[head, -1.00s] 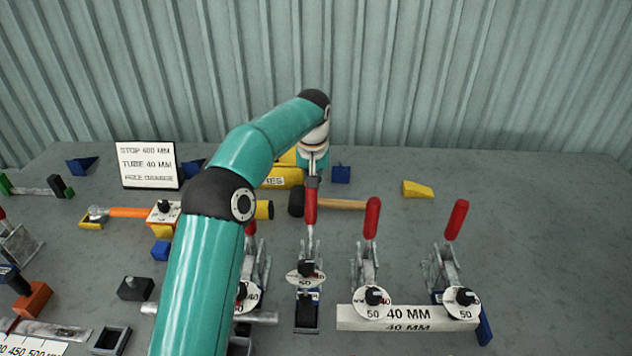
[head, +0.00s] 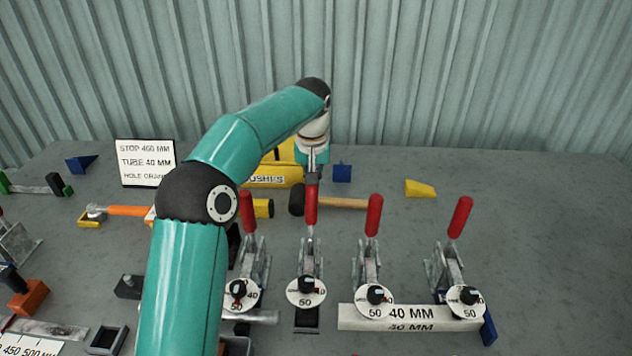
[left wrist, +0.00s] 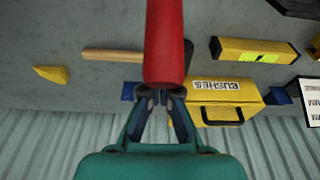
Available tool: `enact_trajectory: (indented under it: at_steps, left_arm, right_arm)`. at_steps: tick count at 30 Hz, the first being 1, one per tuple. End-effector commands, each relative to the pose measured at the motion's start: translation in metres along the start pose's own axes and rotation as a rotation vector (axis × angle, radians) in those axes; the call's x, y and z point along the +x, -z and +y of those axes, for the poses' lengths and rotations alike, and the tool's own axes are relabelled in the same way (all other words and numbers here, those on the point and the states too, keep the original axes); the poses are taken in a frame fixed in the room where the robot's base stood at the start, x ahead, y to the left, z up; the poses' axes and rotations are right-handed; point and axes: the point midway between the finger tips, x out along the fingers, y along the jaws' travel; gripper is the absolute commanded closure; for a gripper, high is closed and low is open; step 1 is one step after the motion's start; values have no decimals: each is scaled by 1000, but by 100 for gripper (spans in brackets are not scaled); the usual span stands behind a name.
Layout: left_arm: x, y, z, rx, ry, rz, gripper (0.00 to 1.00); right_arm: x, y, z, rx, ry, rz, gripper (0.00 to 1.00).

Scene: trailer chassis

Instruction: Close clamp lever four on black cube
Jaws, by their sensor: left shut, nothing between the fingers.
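A row of clamps with red levers stands along the front of the table. My left gripper (head: 312,176) is shut and empty at the top of this lever. In the left wrist view the red lever (left wrist: 165,42) crosses in front of the fingers (left wrist: 157,100); I cannot tell whether they touch. The view does not show which lever is numbered four. My right gripper is not in view.
Other red levers stand to the left (head: 248,212) and right (head: 373,216), and at far right (head: 461,216). A white 40 MM bar (head: 408,318) lies under the right clamps. Behind are a hammer (head: 340,203), a yellow case (head: 275,178) and a yellow wedge (head: 420,189).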

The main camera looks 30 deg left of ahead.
Motion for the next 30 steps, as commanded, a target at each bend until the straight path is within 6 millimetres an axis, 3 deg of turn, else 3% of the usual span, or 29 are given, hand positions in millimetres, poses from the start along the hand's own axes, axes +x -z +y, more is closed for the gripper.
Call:
enact_trajectory:
  at_steps: [12, 30]
  left_arm:
    - [-1, -2, 0, 0, 0, 1, 100]
    - [-17, -31, 0, 0, -1, 0, 100]
  right_arm:
    - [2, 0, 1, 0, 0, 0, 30]
    - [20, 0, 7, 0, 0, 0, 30]
